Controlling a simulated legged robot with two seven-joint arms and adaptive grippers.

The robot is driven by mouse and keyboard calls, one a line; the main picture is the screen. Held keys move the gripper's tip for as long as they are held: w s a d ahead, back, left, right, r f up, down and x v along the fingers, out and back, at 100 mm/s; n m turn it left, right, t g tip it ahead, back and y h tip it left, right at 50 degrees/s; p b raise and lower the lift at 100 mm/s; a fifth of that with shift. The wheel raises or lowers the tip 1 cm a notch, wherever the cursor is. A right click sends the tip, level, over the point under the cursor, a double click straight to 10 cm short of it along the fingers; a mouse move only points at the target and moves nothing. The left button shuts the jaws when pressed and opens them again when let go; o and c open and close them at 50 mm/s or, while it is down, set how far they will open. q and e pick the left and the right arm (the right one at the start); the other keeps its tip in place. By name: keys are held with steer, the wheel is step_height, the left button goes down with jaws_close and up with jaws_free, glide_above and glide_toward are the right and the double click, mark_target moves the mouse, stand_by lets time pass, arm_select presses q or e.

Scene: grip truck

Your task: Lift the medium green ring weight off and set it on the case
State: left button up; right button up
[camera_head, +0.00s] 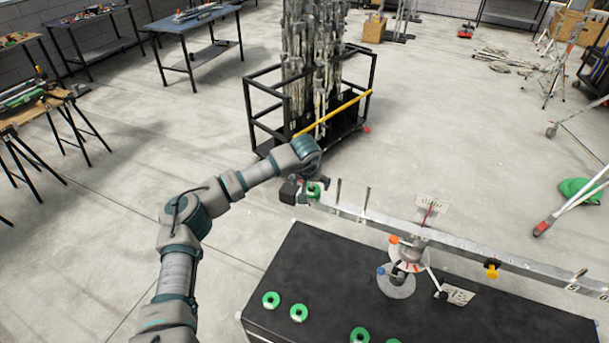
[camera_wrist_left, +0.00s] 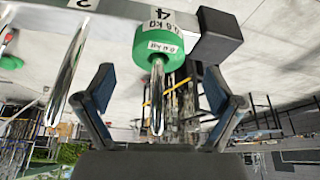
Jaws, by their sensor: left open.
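A green ring weight (camera_wrist_left: 158,44) with a white label hangs on a metal peg (camera_wrist_left: 157,98) at the end of a balance beam (camera_head: 365,217). The weight also shows in the head view (camera_head: 315,191), partly hidden by my gripper. My left gripper (camera_wrist_left: 160,82) is open, with a finger on each side of the peg in the wrist view and the weight beyond them; contact cannot be told. The black case (camera_head: 325,285) stands below the beam with several green ring weights lying along its near edge, including one at the left (camera_head: 271,299). My right gripper is not in view.
The balance stand (camera_head: 397,280) rises from the case, with a small white card (camera_head: 458,295) beside it. A yellow weight (camera_head: 492,270) sits on the beam's right part. A black cart (camera_head: 259,107) with metal poles stands behind my gripper. The case top's left part is mostly clear.

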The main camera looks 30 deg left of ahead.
mark_target(312, 187)
arm_select(q)
steer(key=shift+w+d+f, duration=0.25)
steer(key=shift+d+f, duration=0.05)
steer(key=shift+f, duration=0.25)
steer(key=shift+w+d+f, duration=0.2)
steer(key=shift+d+f, duration=0.05)
steer(key=shift+f, duration=0.3)
steer(key=shift+w+a+f, duration=0.1)
steer(key=shift+w+f, duration=0.1)
steer(key=shift+f, duration=0.25)
steer(key=shift+a+f, duration=0.2)
steer(key=shift+a, duration=0.75)
steer(key=shift+c, duration=1.1)
steer(key=c, duration=0.4)
steer(key=shift+d, duration=0.25)
steer(key=c, duration=0.4)
steer(key=shift+d, duration=0.35)
jaws_close()
steer(key=shift+o, duration=0.4)
jaws_free()
steer(key=shift+d, duration=0.1)
steer(key=shift+c, duration=0.5)
steer(key=shift+a, duration=0.3)
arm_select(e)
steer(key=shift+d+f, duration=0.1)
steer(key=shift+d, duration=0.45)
